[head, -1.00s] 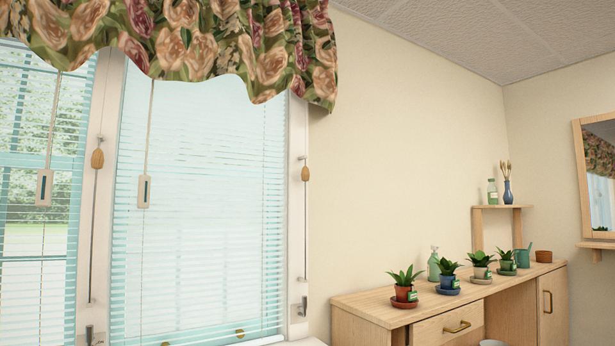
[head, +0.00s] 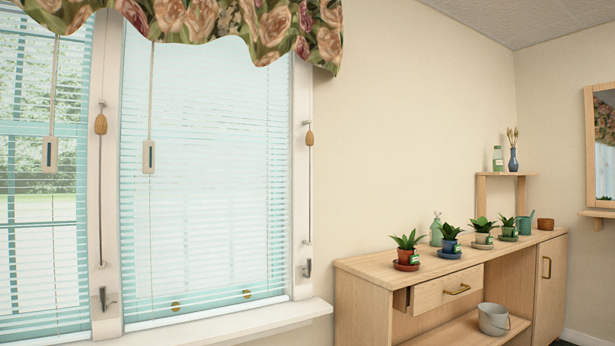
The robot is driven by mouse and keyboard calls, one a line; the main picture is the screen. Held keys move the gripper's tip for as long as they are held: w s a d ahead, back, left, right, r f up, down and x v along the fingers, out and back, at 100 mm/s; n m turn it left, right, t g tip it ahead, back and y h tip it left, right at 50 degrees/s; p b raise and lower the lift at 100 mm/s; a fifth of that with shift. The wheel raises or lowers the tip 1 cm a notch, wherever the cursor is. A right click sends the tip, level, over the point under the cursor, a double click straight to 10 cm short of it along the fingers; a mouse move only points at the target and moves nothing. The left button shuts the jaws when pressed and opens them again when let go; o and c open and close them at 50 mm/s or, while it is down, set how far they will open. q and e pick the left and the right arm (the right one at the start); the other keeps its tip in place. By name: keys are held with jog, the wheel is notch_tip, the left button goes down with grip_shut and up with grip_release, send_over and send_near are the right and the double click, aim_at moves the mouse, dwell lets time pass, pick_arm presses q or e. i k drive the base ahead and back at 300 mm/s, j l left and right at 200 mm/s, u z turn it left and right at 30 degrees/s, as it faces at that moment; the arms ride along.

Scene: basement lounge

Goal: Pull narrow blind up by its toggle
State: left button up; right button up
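Two pale blue slatted blinds hang lowered at the window. One blind (head: 205,170) shows almost whole in the middle left, its bottom rail just above the sill. The other blind (head: 40,230) is cut off by the left picture edge, so I cannot compare their full widths. A wooden toggle (head: 101,124) hangs by a metal rod on the post between them. A second wooden toggle (head: 309,138) hangs by a rod on the right window frame. White tags with dark slots hang on cords in front of the blinds, one left (head: 49,155) and one right (head: 149,157). Neither gripper is in view.
A white sill (head: 230,322) runs under the window. A wooden sideboard (head: 365,305) stands to the right, bearing several potted plants, a green bottle (head: 436,230) and a teal watering can (head: 525,224). A grey bucket (head: 493,319) sits on its lower shelf. A floral valance (head: 270,30) covers the blinds' tops.

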aim_at(309, 140)
jog(key=i+j, duration=0.15)
jog(key=i, duration=0.35)
jog(key=i+j, duration=0.1)
jog(key=i, duration=0.4)
